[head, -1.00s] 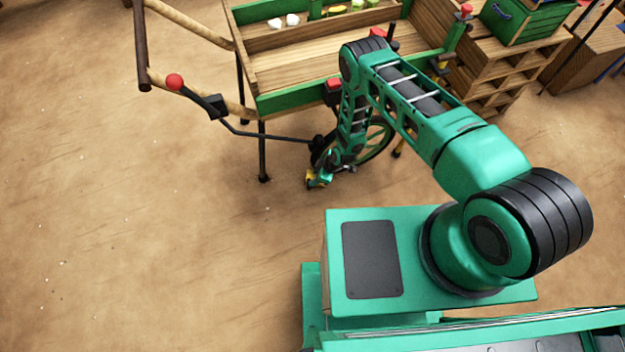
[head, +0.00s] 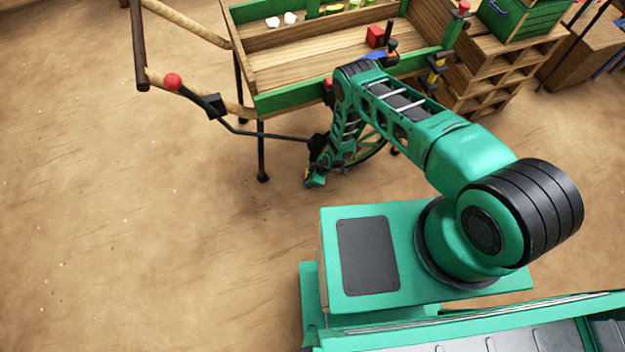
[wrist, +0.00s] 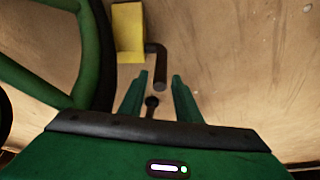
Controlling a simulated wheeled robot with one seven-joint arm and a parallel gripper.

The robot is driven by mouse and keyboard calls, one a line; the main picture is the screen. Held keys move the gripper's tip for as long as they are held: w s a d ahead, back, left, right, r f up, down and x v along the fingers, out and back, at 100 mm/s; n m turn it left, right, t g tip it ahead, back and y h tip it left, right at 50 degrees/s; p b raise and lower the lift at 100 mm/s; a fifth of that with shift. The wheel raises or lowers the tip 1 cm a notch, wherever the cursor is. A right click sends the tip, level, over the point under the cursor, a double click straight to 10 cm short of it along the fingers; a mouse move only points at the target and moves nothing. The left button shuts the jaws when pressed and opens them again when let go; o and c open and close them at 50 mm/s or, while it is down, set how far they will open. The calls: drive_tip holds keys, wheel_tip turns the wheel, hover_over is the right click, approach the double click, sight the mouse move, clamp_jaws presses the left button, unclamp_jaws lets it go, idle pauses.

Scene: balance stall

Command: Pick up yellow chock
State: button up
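The yellow chock (wrist: 129,30) lies at the top of the wrist view, beside the cart's wheel. A dark bent handle (wrist: 159,65) sticks out from its right side. My gripper (wrist: 159,78) is open, with its two green fingers apart. The handle's end shows between the fingertips in the picture, with gaps on both sides. I cannot tell whether it is at fingertip depth. In the head view my gripper (head: 316,181) is low beside the wheel, and only a speck of the chock (head: 307,174) shows; my arm hides the rest.
The wooden cart (head: 300,75) with green edges stands over the wheel (wrist: 60,85), which is close on the left in the wrist view. A lever with a red knob (head: 173,81) reaches left of the cart. Bare ground (head: 130,220) lies open to the left and front.

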clamp_jaws()
drive_tip(key=shift+w, duration=0.1)
idle(1.1)
